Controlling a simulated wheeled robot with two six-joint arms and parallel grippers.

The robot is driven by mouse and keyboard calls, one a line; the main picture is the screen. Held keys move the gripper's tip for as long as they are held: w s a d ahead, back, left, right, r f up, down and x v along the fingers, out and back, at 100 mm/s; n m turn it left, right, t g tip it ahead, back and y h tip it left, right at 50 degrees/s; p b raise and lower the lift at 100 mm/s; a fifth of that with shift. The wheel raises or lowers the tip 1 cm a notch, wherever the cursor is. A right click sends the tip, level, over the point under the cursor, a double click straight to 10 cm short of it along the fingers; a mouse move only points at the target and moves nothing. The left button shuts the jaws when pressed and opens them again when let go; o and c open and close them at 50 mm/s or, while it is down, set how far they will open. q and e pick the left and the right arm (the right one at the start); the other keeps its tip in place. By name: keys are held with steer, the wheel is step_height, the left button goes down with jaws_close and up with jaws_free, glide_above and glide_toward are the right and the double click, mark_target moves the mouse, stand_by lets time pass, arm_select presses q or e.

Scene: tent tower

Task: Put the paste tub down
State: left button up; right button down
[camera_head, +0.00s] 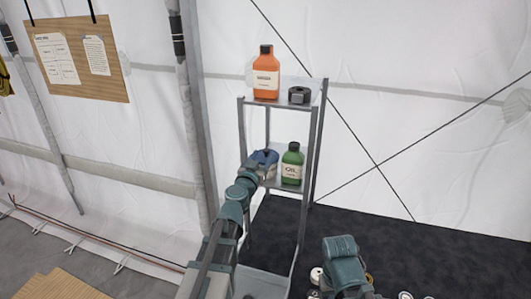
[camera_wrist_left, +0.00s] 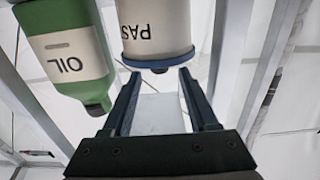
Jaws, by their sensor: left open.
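The paste tub (camera_head: 266,155) is on the middle shelf (camera_head: 281,184) of a grey rack, left of a green oil bottle (camera_head: 292,165). In the left wrist view the white tub (camera_wrist_left: 155,28) has a blue rim and part of its label shows, upside down. My left gripper (camera_wrist_left: 159,76) is open, its two fingers apart and its tips close to the tub's blue-rimmed end. I cannot tell whether they touch it. In the head view my left gripper (camera_head: 256,166) is at the shelf's front left and partly covers the tub. My right gripper is not clearly in view.
The green oil bottle (camera_wrist_left: 70,50) is close beside the tub in the wrist view. An orange bottle (camera_head: 266,75) and a dark round item (camera_head: 299,95) stand on the top shelf. Rack posts (camera_head: 309,170) flank the shelf. White tent wall is behind.

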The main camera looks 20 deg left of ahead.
arm_select(q)
steer(key=s, duration=0.7)
steer(key=shift+s, duration=0.35)
steer(key=shift+a, duration=0.1)
steer(key=s+d+f+m+g+h, duration=0.2)
steer(key=d+f+m+g+h, duration=0.1)
steer(key=d, duration=0.5)
steer(key=s+d+f+m+g+h, duration=0.1)
steer(key=d+f+m+g+h, duration=0.2)
steer(key=d, duration=0.5)
steer(key=s+d+f+g+h, duration=0.1)
steer(key=s+d+f+g, duration=0.4)
steer(key=s+d+f, duration=0.25)
steer(key=s+a+f+n+g+y, duration=0.1)
steer(key=s+a+f+g+y, duration=0.2)
steer(key=s, duration=0.4)
steer(key=s+a+f+n+g+y, duration=0.1)
steer(key=s+a+f+g+y, duration=0.2)
steer(key=s+f+g+y, duration=0.1)
steer(key=s+f+y, duration=0.1)
steer(key=s+y, duration=0.1)
steer(key=shift+s+a+f+n, duration=0.15)
steer(key=shift+s+n, duration=0.25)
